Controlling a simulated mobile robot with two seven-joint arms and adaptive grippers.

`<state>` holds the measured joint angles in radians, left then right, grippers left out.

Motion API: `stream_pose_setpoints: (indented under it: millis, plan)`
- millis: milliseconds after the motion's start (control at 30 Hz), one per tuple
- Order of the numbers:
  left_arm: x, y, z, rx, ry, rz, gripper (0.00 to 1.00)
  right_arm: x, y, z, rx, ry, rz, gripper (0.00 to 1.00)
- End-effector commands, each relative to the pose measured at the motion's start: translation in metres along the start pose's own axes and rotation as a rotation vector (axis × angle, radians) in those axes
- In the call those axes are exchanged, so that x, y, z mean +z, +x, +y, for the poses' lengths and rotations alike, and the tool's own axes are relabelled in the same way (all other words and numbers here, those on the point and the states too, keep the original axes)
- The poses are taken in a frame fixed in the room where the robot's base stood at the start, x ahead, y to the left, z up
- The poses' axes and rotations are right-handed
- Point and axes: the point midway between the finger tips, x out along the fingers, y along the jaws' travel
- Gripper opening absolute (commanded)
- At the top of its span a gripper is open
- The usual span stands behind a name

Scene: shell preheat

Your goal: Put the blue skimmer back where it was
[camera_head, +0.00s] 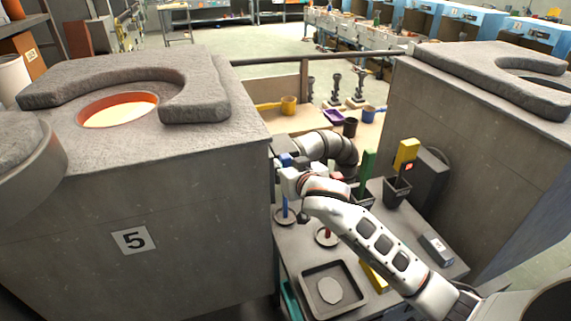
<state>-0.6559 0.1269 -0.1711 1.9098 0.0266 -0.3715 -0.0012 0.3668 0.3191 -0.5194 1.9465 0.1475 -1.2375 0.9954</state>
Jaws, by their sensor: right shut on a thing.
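The blue skimmer (285,206) stands upright at the left side of the grey work table (292,246). The lower part of its blue handle shows above a round dark disc (286,217). My right arm reaches in from the lower right. My right gripper (284,172) is shut on the blue skimmer; its white wrist hides the fingertips and part of the handle. I cannot tell whether the skimmer's foot touches the table. A red-handled tool (326,236) with a round foot stands just to the right. My left gripper is not in view.
A square tray (312,310) with a pale round piece lies in front. A dark cup (397,192) with a yellow-topped tool stands at right. Grey furnace blocks (190,200) (470,130) flank the table. A back bench holds several ladles and cups.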

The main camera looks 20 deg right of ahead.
Motion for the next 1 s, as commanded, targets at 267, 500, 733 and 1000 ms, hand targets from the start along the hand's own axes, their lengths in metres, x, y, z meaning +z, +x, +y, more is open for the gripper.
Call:
stream_pose_setpoints:
  millis: [267, 500, 733, 1000]
  plan:
    - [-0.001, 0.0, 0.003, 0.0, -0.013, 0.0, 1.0, 0.001, 0.0, 0.0, 0.0, 0.0, -0.001, 0.35]
    - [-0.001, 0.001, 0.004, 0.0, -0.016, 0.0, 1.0, -0.002, -0.001, 0.0, 0.0, 0.0, 0.0, 0.35]
    - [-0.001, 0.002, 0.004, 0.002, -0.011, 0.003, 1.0, 0.0, -0.033, -0.001, -0.003, 0.004, -0.001, 0.35]
    - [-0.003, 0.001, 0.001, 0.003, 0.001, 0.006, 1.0, -0.001, -0.087, -0.001, -0.002, 0.004, -0.001, 0.35]
